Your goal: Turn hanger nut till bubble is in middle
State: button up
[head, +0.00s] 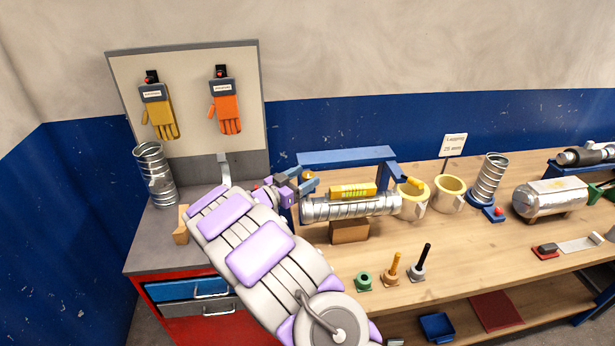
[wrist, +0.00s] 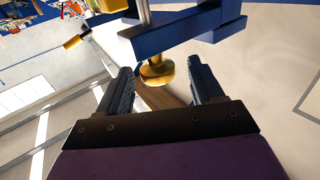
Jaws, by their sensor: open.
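A silver spiral duct (head: 350,207) lies under a blue hanger frame (head: 345,157) at the left part of the bench. A yellow level (head: 352,190) rests on top of it; its bubble is too small to read. My gripper (head: 297,183) is at the left end of the frame. In the wrist view, the brass hanger nut (wrist: 157,73) sits on a metal rod below the blue frame (wrist: 185,30). My open gripper (wrist: 160,66) has a dark finger on each side of the nut, with visible gaps. Contact cannot be told from here.
A wooden block (head: 350,231) stands under the duct. Yellow collars (head: 449,193) stand to its right. A green nut-like part (head: 363,281) and two upright pegs (head: 393,270) stand in front. A tool cabinet (head: 190,270) is at left; bare bench lies at centre right.

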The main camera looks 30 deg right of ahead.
jog(key=shift+x, duration=1.05)
jog(key=shift+s, duration=0.1)
jog(key=shift+c, duration=0.2)
jog(key=c, duration=0.9)
